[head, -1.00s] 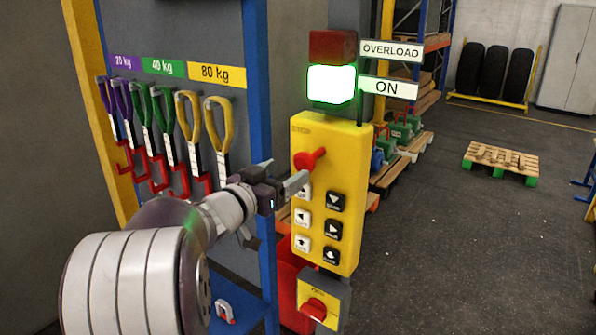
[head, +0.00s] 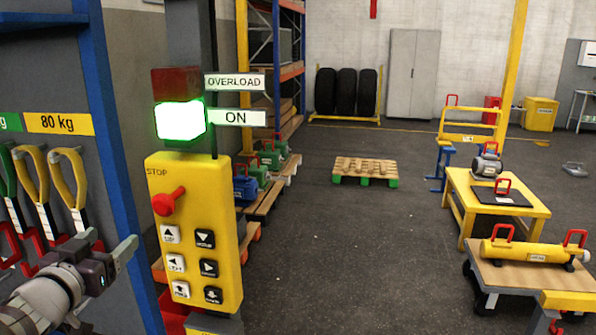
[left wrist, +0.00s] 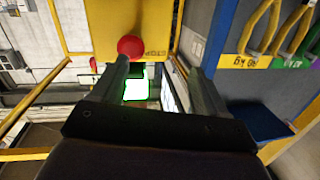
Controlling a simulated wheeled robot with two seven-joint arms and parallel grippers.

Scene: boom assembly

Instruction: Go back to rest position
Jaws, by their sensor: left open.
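My left gripper (head: 112,250) is at the lower left of the head view, just left of the yellow control box (head: 196,235). It is open and empty. In the left wrist view its two fingers (left wrist: 163,80) stand apart, with the red stop knob (left wrist: 131,46) near the tip of one finger. In the head view the red knob (head: 168,201) sits on the upper part of the control box, above several arrow buttons. The ON lamp (head: 180,120) glows bright green-white; the red OVERLOAD lamp (head: 176,82) above is unlit. My right gripper is not in view.
A rack with hanging yellow slings (head: 68,180) and a blue post (head: 115,150) stand close to my left arm. A wooden pallet (head: 365,171) lies on the open floor. A yellow table (head: 497,206) and a cart (head: 530,275) with a yellow beam stand at the right.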

